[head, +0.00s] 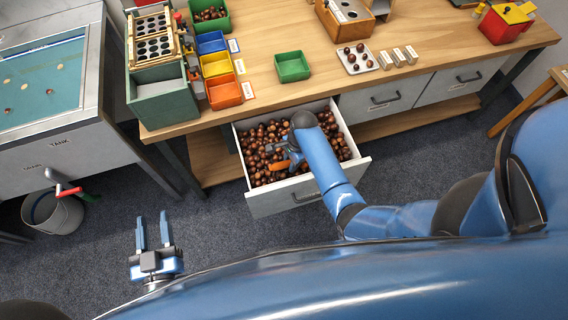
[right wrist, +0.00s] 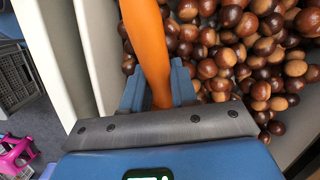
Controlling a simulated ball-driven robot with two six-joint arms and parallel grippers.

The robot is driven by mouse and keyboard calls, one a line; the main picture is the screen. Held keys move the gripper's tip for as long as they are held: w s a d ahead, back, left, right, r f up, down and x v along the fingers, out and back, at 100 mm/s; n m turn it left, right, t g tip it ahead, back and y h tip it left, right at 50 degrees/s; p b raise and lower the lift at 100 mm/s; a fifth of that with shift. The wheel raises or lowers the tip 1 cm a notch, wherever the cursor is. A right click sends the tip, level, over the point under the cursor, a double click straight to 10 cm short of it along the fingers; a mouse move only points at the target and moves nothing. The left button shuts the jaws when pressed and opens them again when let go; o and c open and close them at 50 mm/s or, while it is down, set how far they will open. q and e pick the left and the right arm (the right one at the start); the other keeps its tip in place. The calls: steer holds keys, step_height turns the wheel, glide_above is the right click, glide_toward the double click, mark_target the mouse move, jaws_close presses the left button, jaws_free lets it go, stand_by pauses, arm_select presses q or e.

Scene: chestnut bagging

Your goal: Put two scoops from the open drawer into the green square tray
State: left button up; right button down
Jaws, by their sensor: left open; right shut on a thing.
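The open drawer (head: 273,205) is full of brown chestnuts. They also fill much of the right wrist view (right wrist: 260,50). My right gripper (head: 294,153) is over the drawer, shut on the orange handle of the scoop (head: 279,165). In the right wrist view the handle (right wrist: 148,45) stands between the fingers and runs out of the top edge. The scoop's bowl is not clearly visible. The green square tray (head: 292,66) stands on the bench behind the drawer and looks empty. My left gripper (head: 153,232) is open and empty above the floor at the lower left.
Blue, yellow and orange trays (head: 224,91) stand left of the green tray. Another green tray (head: 210,17) at the back holds chestnuts. A white plate (head: 357,58) with several chestnuts is to the right. Bench top around the green tray is clear. A bucket (head: 53,212) stands at left.

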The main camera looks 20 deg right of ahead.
steer(key=shift+w+d+h, duration=0.15)
steer(key=shift+d+h, duration=0.25)
steer(key=shift+d+r+h+p, duration=0.2)
steer(key=shift+h+p, duration=0.1)
steer(key=shift+p, duration=0.15)
steer(key=r+h+p, duration=0.1)
steer(key=r+t+h+p, duration=0.1)
steer(key=shift+a+r+p, duration=0.1)
steer(key=shift+a+p, duration=0.2)
steer(key=shift+a, duration=0.05)
steer(key=shift+h, duration=0.6)
steer(key=shift+p+v, duration=1.95)
steer(key=shift+v, duration=0.35)
